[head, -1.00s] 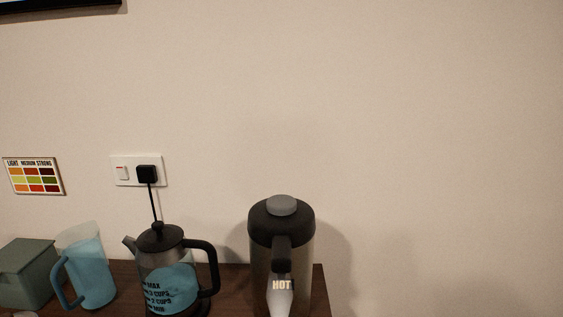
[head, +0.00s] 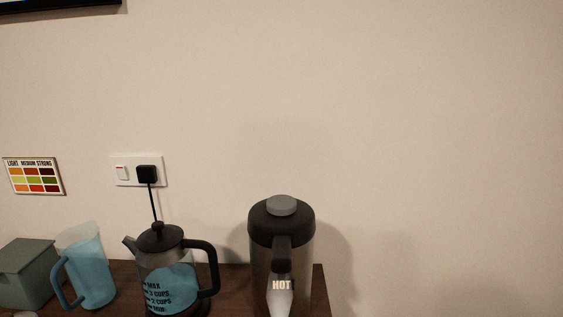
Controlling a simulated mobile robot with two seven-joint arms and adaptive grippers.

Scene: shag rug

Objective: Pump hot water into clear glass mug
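A tall pump flask (head: 306,262) with a black top stands near the right end of the wooden counter. A grey round pump button (head: 281,205) sits on its top, and a black spout (head: 282,252) faces me. The word HOT shows on a pale tag below the spout. The flask's base is cut off by the bottom edge. I see no clear glass mug that I can tell for sure. Neither of my grippers shows in the head view.
A glass kettle (head: 172,284) with blue water and a black handle stands left of the flask. A blue-filled pitcher (head: 91,270) and a green-grey box (head: 27,270) stand further left. A plug (head: 147,173) is in the wall socket. The counter (head: 319,285) ends just right of the flask.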

